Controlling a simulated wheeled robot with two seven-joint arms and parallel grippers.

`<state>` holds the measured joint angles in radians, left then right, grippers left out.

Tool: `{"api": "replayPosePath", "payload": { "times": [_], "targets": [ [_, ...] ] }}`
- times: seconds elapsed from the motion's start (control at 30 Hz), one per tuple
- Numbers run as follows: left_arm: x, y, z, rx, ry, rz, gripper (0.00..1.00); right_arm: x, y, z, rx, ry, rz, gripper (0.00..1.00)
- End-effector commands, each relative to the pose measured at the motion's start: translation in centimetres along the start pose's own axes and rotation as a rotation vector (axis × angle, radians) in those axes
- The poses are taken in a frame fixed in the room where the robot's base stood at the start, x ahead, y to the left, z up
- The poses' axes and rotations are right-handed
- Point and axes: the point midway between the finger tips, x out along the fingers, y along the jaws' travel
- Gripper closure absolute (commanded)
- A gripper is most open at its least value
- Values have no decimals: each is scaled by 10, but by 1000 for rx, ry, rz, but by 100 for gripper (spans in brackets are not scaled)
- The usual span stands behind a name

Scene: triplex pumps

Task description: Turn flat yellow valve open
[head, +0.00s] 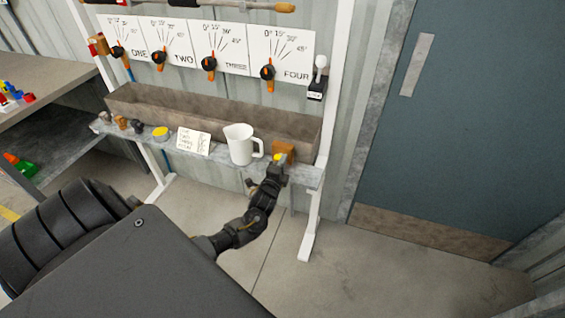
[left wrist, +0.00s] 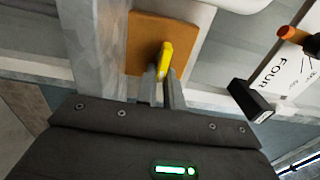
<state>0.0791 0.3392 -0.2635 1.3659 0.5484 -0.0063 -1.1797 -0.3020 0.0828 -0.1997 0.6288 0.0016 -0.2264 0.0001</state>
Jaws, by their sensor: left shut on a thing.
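The flat yellow valve (left wrist: 165,60) stands against an orange-brown block (left wrist: 145,38) in the left wrist view. In the head view the yellow valve (head: 279,157) is a small spot in front of the orange-brown block (head: 285,147), at the right end of the grey shelf. My left gripper (head: 279,166) reaches up to it from below. In the left wrist view my left gripper (left wrist: 162,80) has its fingers close together on the valve's near end. The fingers hide part of the valve. My right gripper is not in view.
A white jug (head: 240,145) stands just left of the block on the shelf (head: 220,158). A small card (head: 194,141) and a yellow-topped item (head: 160,133) are farther left. A brown trough (head: 210,118) runs behind. A white post stands at the right.

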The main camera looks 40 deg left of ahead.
Motion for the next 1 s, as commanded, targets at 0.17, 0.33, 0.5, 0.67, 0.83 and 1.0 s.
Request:
{"api": "replayPosePath", "payload": {
  "times": [0.17,0.33,0.5,0.67,0.83,1.0],
  "targets": [
    [0,0,0,0,-1,0,73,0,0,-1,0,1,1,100],
    [0,0,0,0,0,0,69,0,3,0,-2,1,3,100],
    [-2,0,0,-1,0,0,69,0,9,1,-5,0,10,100],
    [-21,1,0,0,2,2,69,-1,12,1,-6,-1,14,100],
    [-56,1,0,-2,2,3,69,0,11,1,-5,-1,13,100],
    [-86,1,0,-2,1,2,69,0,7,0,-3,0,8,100]
  ]
}}
